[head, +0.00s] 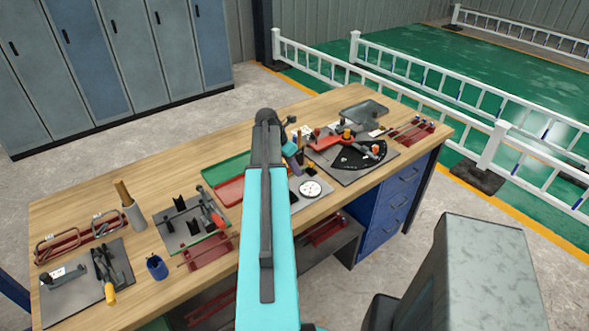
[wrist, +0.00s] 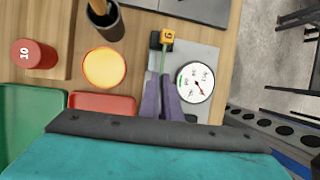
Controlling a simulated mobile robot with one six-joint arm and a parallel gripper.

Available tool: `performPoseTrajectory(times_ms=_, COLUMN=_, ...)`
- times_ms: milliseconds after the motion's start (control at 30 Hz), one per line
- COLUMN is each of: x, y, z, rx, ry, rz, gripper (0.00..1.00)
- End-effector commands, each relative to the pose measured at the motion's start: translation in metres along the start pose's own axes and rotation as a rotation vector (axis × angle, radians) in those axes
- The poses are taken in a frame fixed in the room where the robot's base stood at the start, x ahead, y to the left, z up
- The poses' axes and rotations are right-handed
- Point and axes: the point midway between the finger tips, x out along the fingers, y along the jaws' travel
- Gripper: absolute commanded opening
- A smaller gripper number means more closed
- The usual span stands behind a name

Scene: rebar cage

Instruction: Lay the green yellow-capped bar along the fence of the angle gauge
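My gripper (wrist: 161,80) shows in the wrist view as two purple fingers close together. A thin green bar (wrist: 163,62) shows between the fingertips. It runs up to a yellow block marked 6 (wrist: 170,37), which seems to be its cap. The fingers look shut on the bar; its near part is hidden between them. In the head view my gripper (head: 292,157) is partly hidden by my arm, left of the angle gauge. The angle gauge (head: 348,158) is a black fan-shaped scale on a grey plate. Its fence cannot be clearly made out.
A white dial (wrist: 195,82) sits close right of my fingers. Green and red trays (head: 226,166) lie left of my arm. Another green bar (head: 203,243) lies by a red rack. A dark cup with a stick (wrist: 102,22) and a red cylinder marked 10 (wrist: 35,55) stand nearby.

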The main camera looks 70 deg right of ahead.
Motion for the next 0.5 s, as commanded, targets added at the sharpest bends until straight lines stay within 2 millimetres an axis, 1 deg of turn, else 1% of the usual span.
performPoseTrajectory(times_ms=33, x=0.0157, y=-0.0041, z=-0.0093, rx=-0.002, ry=0.025, rz=-0.018, gripper=0.00)
performPoseTrajectory(times_ms=267, x=0.0153, y=-0.0027, z=-0.0092, rx=-0.003, ry=0.025, rz=-0.018, gripper=0.00)
performPoseTrajectory(times_ms=367, x=0.0156, y=-0.0032, z=-0.0090, rx=-0.002, ry=0.025, rz=-0.018, gripper=0.15)
performPoseTrajectory(times_ms=400, x=0.0157, y=-0.0031, z=-0.0089, rx=-0.002, ry=0.025, rz=-0.017, gripper=0.22)
performPoseTrajectory(times_ms=433, x=0.0157, y=-0.0029, z=-0.0089, rx=-0.002, ry=0.024, rz=-0.017, gripper=0.25)
performPoseTrajectory(times_ms=500, x=0.0156, y=-0.0022, z=-0.0087, rx=-0.002, ry=0.024, rz=-0.015, gripper=0.25)
